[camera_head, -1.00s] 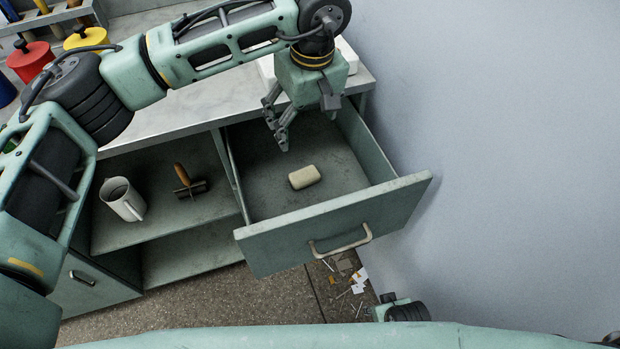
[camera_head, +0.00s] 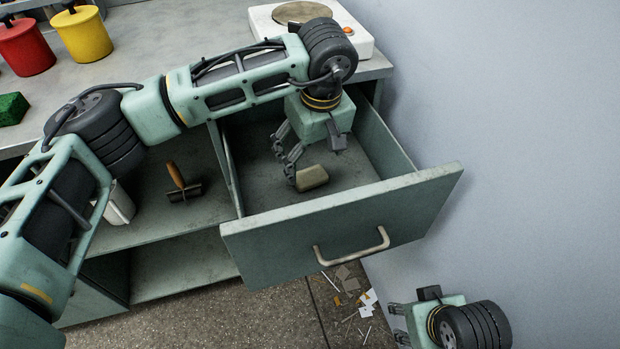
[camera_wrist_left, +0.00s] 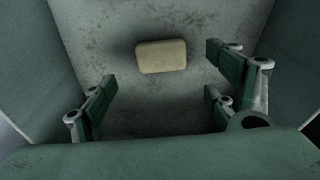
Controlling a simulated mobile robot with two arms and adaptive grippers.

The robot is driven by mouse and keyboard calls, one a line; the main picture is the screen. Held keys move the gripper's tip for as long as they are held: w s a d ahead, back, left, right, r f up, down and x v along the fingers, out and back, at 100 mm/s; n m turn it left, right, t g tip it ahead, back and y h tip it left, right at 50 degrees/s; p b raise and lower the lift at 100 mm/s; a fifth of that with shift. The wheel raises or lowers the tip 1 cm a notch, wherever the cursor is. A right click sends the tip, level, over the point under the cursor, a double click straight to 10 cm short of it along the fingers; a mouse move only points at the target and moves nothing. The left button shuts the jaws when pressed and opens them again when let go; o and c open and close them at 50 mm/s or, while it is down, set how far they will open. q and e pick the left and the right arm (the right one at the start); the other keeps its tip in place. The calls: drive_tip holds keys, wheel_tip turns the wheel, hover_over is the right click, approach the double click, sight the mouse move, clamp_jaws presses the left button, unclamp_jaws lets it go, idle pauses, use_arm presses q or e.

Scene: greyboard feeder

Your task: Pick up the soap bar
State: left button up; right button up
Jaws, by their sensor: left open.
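The cream soap bar (camera_head: 314,178) lies on the floor of the open drawer (camera_head: 342,227). In the left wrist view the soap bar (camera_wrist_left: 161,56) lies ahead of the fingers, above the middle of the picture.
The drawer walls surround the left gripper, and a wall (camera_head: 520,130) stands close on the right. A white hotplate (camera_head: 350,38) sits on the counter (camera_head: 150,45). A wooden-handled tool (camera_head: 178,178) and partly hidden white mug (camera_head: 119,205) are on the shelf. Scraps lie on the floor.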

sight(310, 174)
use_arm(q)
drive_tip(key=f, duration=0.4)
drive_tip(key=shift+w+a+f+b, duration=0.1)
drive_tip(key=shift+a+f+b, duration=0.15)
drive_tip(key=shift+b, duration=0.1)
drive_tip(key=shift+w+f, duration=0.15)
drive_tip(key=shift+f, duration=0.25)
drive_tip(key=c, duration=1.2)
drive_tip(key=shift+c, duration=0.2)
drive_tip(key=shift+r, duration=0.15)
